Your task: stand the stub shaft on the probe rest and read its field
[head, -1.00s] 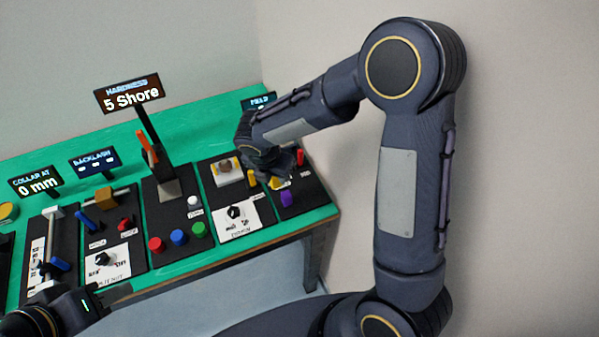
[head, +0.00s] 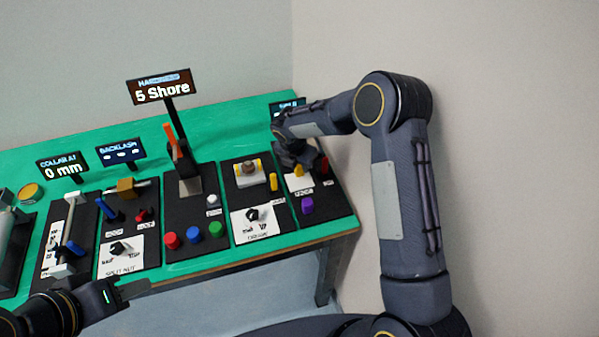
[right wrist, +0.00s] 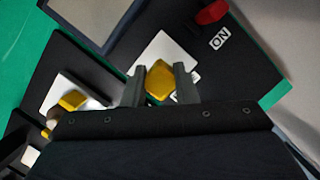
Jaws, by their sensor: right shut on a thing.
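My right gripper (right wrist: 162,88) is shut on a yellow piece (right wrist: 160,78) at the bench's right end; a white plate (right wrist: 158,50) shows behind it. I cannot tell whether this piece is the stub shaft. In the head view the gripper (head: 293,160) is small and partly hidden by its own wrist. The probe rest cannot be made out clearly. The field display (head: 288,105) stands behind the right arm, its reading hidden. My left gripper (head: 130,289) is off the bench's front edge at lower left; its jaw opening is unclear.
A purple piece (head: 307,205) and a red switch (head: 324,164) near an ON label are close to my right gripper. Another yellow piece (head: 273,182) is to its left. The hardness display (head: 161,88) reads 5 Shore. A wall is to the right.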

